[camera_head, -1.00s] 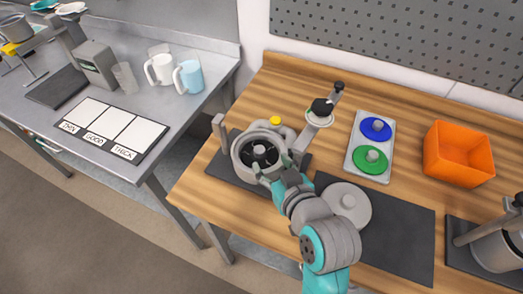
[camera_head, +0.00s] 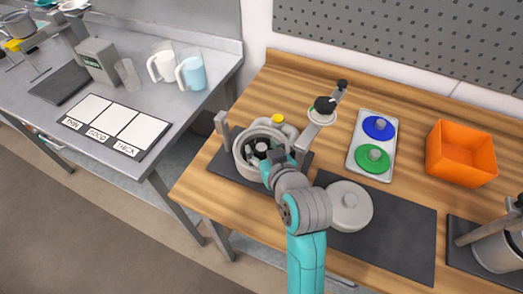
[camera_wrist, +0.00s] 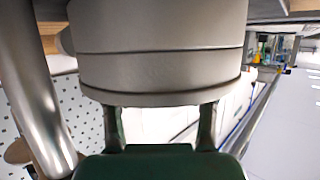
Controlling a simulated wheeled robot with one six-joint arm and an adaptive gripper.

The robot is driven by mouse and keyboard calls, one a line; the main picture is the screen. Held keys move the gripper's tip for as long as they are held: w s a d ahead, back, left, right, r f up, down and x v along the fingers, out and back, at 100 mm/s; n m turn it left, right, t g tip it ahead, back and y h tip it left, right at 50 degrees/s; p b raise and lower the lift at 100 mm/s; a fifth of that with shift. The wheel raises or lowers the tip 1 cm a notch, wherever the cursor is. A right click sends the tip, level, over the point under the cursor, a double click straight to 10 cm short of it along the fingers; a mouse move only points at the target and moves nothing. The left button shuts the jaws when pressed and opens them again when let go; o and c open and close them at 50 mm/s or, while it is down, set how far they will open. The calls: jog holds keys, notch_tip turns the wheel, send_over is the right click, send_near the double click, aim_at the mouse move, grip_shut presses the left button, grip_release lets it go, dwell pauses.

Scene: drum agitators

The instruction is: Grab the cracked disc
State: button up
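The round metal drum (camera_head: 241,140) stands on a dark mat at the left of the wooden bench. A dark disc-like part with a grey hub (camera_head: 260,146) shows inside it. It is too small to make out a crack. My gripper (camera_head: 270,166) is at the drum's right front edge and partly covers its inside. In the wrist view the drum's outer wall (camera_wrist: 160,60) fills the upper middle. The two fingers (camera_wrist: 160,125) stand well apart and run behind the drum's rim. Their tips are hidden, and I see nothing held between them.
A grey lid (camera_head: 345,205) lies on the dark mat to the right. A tray (camera_head: 357,148) holds blue and green discs. An orange bin (camera_head: 460,154) stands at the right.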

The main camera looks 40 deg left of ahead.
grip_shut()
jog(key=shift+r, duration=0.1)
